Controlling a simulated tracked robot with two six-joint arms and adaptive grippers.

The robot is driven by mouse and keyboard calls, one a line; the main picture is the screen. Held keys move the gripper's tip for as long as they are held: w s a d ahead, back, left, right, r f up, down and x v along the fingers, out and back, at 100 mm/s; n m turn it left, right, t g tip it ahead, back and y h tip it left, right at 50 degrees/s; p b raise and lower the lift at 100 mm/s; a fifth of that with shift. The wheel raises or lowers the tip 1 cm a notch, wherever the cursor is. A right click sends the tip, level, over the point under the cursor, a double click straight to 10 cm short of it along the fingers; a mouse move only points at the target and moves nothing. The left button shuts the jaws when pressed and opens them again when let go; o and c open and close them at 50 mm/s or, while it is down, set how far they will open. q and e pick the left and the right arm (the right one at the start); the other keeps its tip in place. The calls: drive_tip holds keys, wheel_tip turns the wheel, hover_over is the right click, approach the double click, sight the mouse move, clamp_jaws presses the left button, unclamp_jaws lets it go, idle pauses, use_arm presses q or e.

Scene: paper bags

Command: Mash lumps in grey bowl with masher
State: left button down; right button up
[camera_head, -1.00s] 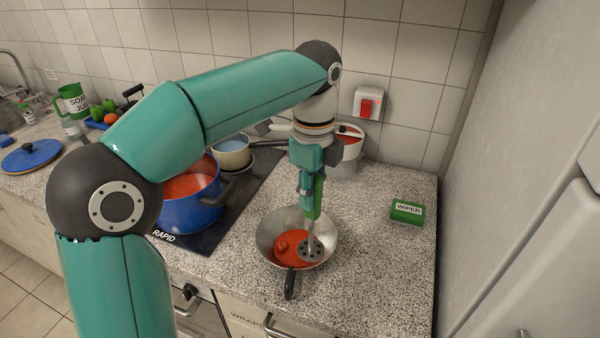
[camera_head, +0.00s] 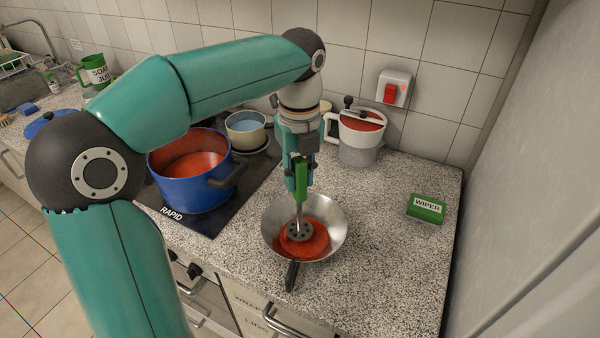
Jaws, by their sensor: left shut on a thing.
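The grey bowl (camera_head: 335,237) stands on the speckled worktop, right of the stove, with a dark handle pointing toward the front edge. Red-orange sauce (camera_head: 318,243) covers its bottom. My left gripper (camera_head: 299,183) is above the bowl, shut on the green handle of the masher (camera_head: 301,181). The masher is near upright, and its round perforated metal head (camera_head: 299,231) is down in the sauce. No separate lump stands out now; the head may hide one. My right gripper is not in view.
A blue pot (camera_head: 190,200) of red sauce and a cream pot (camera_head: 246,130) stand on the black stove (camera_head: 214,217). A white-grey jug (camera_head: 358,150) is behind the bowl. A green wiper box (camera_head: 427,209) lies right.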

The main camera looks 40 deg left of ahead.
sight(299, 192)
use_arm(q)
drive_tip(key=shift+f, duration=0.2)
drive_tip(key=shift+f+b, duration=1.35)
drive_tip(key=shift+f, duration=0.45)
drive_tip(key=shift+s+f, duration=0.1)
drive_tip(key=shift+f, duration=0.2)
idle(0.6)
drive_tip(key=shift+r+p, duration=1.35)
drive_tip(key=shift+r, duration=0.15)
